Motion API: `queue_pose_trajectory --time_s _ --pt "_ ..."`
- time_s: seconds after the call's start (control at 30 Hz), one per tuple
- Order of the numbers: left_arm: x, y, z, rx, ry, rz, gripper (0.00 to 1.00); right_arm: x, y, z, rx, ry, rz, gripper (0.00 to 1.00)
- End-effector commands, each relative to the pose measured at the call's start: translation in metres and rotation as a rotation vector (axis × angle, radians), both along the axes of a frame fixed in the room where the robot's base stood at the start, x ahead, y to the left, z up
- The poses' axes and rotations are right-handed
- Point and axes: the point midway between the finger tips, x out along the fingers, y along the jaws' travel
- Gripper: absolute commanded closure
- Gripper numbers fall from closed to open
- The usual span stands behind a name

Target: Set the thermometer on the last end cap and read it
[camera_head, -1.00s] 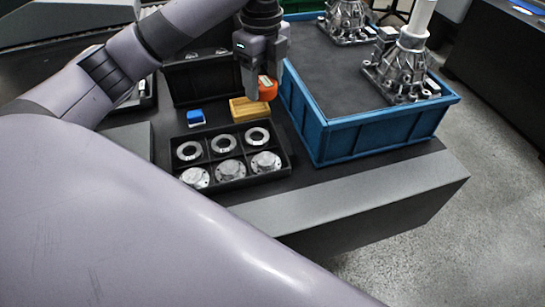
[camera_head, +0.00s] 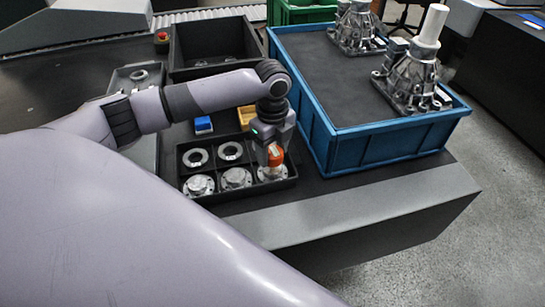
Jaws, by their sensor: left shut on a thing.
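A black divided tray (camera_head: 187,192) holds metal parts. Three flanged end caps sit in its front row: left (camera_head: 199,185), middle (camera_head: 236,178) and right (camera_head: 272,173). Rings lie in the back row. My left gripper (camera_head: 273,148) points down over the right front compartment and is shut on the orange thermometer (camera_head: 275,156). The thermometer is directly above or on the right end cap; I cannot tell whether they touch. Its display cannot be read from here. The gripper hides the back right compartment. My right gripper is not in view.
A blue crate (camera_head: 392,142) with metal housings (camera_head: 408,80) stands close to the right of the gripper. A yellow holder (camera_head: 246,117) and a blue block (camera_head: 203,123) lie behind the tray. A black bin (camera_head: 178,60) is farther back. The front ledge is clear.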

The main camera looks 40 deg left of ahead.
Motion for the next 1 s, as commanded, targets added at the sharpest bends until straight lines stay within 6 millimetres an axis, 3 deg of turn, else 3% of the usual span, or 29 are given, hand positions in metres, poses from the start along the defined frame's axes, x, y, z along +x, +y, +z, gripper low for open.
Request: queue_pose_trajectory --time_s 0.17,0.57,0.6,0.67,1.0 --pt "0.000 0.000 -0.024 0.000 -0.001 0.000 0.81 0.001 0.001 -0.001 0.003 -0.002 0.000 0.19" --pt "0.000 0.000 -0.028 0.000 0.000 0.000 0.81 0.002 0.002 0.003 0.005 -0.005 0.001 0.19" --pt "0.000 0.000 -0.028 0.000 0.000 0.000 0.38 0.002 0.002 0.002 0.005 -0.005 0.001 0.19" --pt "0.000 0.000 -0.028 0.000 -0.001 0.000 0.19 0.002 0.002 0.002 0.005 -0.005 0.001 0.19" --pt "0.001 0.000 -0.022 -0.001 -0.005 -0.001 0.19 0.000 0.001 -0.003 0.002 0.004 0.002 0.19"
